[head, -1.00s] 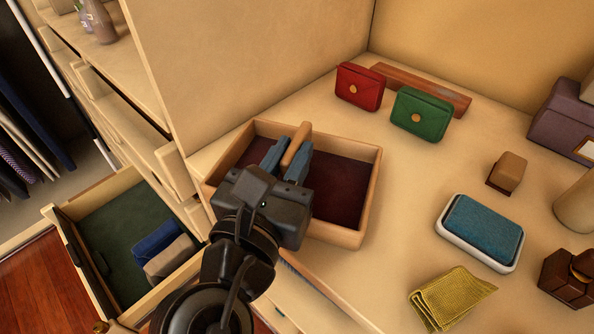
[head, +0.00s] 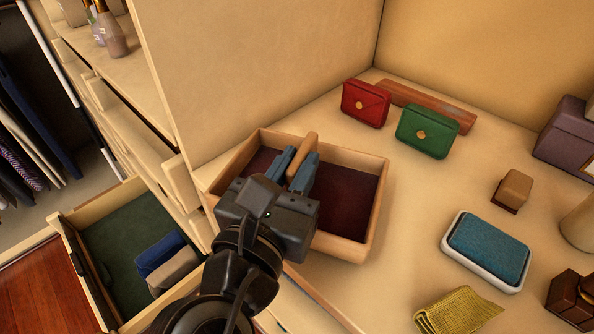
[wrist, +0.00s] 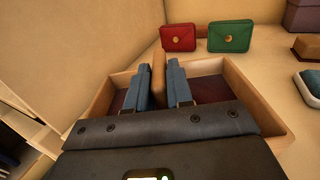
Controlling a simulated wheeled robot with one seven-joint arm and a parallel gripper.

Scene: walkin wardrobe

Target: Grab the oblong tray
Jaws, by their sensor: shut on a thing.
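The oblong tray (head: 342,246) is a shallow light-wood box with a dark red lining, standing on the tan counter in the head view. A tan wooden handle (head: 306,150) stands up across its middle. My gripper (head: 299,166) reaches over the tray's near side and is shut on this handle, with a blue finger on either side. In the wrist view the handle (wrist: 158,82) shows between the fingers (wrist: 158,85), and the tray's right wall (wrist: 256,98) is to the right. My gripper hides the tray's near left part. I cannot tell whether the tray's base touches the counter.
A red purse (head: 366,103) and a green purse (head: 427,131) stand behind the tray before a long reddish-brown wooden piece (head: 455,114). A blue-topped white box (head: 487,248) and yellow cloth (head: 460,312) lie right. An open green-lined drawer (head: 115,232) is lower left. A wall panel rises behind the tray.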

